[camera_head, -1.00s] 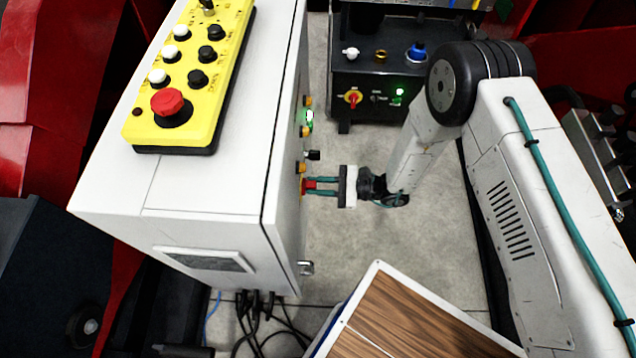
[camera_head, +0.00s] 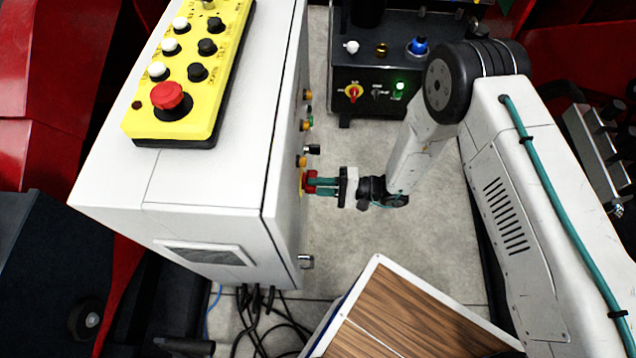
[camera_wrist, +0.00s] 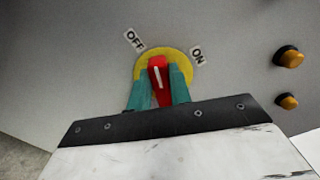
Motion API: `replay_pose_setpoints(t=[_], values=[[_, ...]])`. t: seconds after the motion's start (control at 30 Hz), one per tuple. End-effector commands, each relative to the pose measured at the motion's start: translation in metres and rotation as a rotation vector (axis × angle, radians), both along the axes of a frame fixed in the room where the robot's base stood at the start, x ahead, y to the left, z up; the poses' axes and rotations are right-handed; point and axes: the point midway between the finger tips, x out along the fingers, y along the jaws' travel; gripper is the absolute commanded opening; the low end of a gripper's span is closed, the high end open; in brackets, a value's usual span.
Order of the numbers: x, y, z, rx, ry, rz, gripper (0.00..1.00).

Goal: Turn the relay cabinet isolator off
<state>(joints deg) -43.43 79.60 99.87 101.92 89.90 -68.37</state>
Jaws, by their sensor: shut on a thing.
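The relay cabinet (camera_head: 215,210) is the light grey box at left in the head view. Its isolator (camera_wrist: 157,67) has a red handle with a white line, on a yellow disc (camera_wrist: 182,59). My gripper (camera_head: 313,186) reaches it from the right. In the wrist view the teal fingers (camera_wrist: 160,86) are shut on the red handle, one on each side. The handle points up and slightly left, between the OFF label (camera_wrist: 134,39) and the ON label (camera_wrist: 198,56), nearer OFF. The handle's lower part is hidden by my gripper.
Amber buttons (camera_wrist: 288,56) sit right of the isolator, and a green lamp (camera_head: 310,122) looks dim. A yellow pendant (camera_head: 190,75) lies on the cabinet top. A black panel (camera_head: 385,75) stands behind. A wood-topped table (camera_head: 410,315) is at the front. Grey floor lies between.

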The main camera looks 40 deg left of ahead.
Motion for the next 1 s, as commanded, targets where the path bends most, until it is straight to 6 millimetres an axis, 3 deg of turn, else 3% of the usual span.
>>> replay_pose_setpoints(t=[0.5, 1.0], values=[[-0.0012, -0.0008, -0.0068, 0.17, -0.279, 0.0, 0.0], [-0.0014, -0.0009, -0.0082, 0.2, -0.329, 0.0, 0.0]])
